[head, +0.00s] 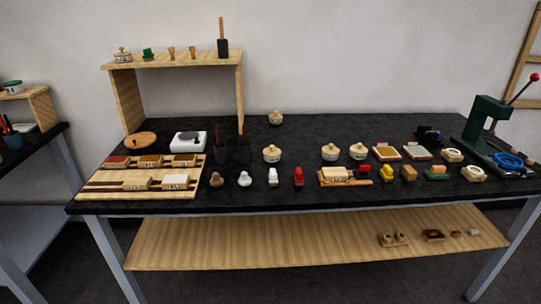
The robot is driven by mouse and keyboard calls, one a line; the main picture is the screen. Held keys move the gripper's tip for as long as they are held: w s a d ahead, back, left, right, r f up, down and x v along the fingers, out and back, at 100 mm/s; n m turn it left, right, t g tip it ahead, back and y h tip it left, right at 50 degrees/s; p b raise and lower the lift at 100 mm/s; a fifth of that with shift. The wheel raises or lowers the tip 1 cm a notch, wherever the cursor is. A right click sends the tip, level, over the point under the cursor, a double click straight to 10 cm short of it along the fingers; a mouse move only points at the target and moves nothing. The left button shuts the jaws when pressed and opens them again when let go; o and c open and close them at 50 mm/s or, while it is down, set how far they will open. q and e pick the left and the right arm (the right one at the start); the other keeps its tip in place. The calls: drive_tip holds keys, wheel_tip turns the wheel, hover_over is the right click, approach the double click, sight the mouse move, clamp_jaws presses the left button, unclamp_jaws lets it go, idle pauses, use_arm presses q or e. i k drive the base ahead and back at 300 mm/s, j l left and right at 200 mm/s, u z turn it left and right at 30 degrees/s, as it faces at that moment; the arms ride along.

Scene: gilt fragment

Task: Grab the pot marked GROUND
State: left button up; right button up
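Several small cream lidded pots stand on the black table. One pot (275,118) is at the back middle and another pot (271,154) stands nearer, left of centre. Two more stand side by side right of centre, a left one (330,153) and a right one (358,152). A similar lidded pot (122,55) stands on the raised wooden shelf at the left. Any lettering on the pots is too small to read, so I cannot tell which is marked GROUND. Neither of my grippers is in view.
A row of small stamps and blocks, including a red one (298,177), lines the table's front. A wooden tray (98,193) of labelled blocks lies front left. Dark holders (233,152) stand beside the left front pot. A green press (485,122) stands far right. The back right is mostly clear.

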sight(269, 160)
drive_tip(key=i+j, duration=0.7)
drive_tip(key=i, duration=0.15)
